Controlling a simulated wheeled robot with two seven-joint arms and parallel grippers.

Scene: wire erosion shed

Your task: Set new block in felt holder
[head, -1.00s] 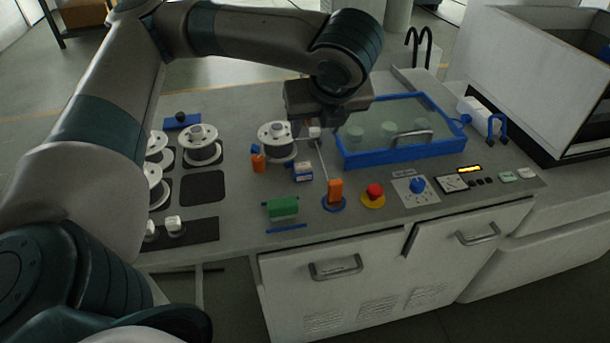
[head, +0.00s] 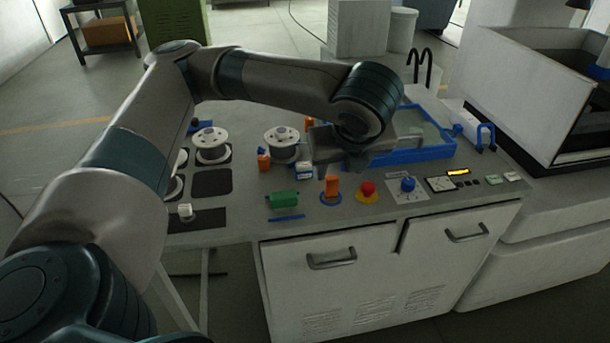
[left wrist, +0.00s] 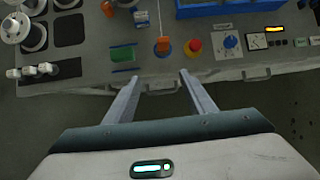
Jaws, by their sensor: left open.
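Small white blocks (left wrist: 30,71) stand in a row on a dark strip at the left of the left wrist view. One white block (head: 185,210) shows in the head view; my arm hides the others. I cannot tell for certain which part is the felt holder. A small blue-and-white piece (head: 304,171) sits in front of a wire spool, beside my gripper. My left gripper (head: 323,173) is over the bench's front part, close to an upright orange piece (head: 332,186). In the left wrist view its fingers (left wrist: 157,78) are apart, with nothing between them.
A green block (head: 284,199) and a blue strip (head: 287,217) lie near the front edge. A red button (head: 367,189) and a blue knob (head: 408,184) are to the right. Wire spools (head: 211,146) stand at left. A blue-framed tank (head: 430,155) is behind my gripper.

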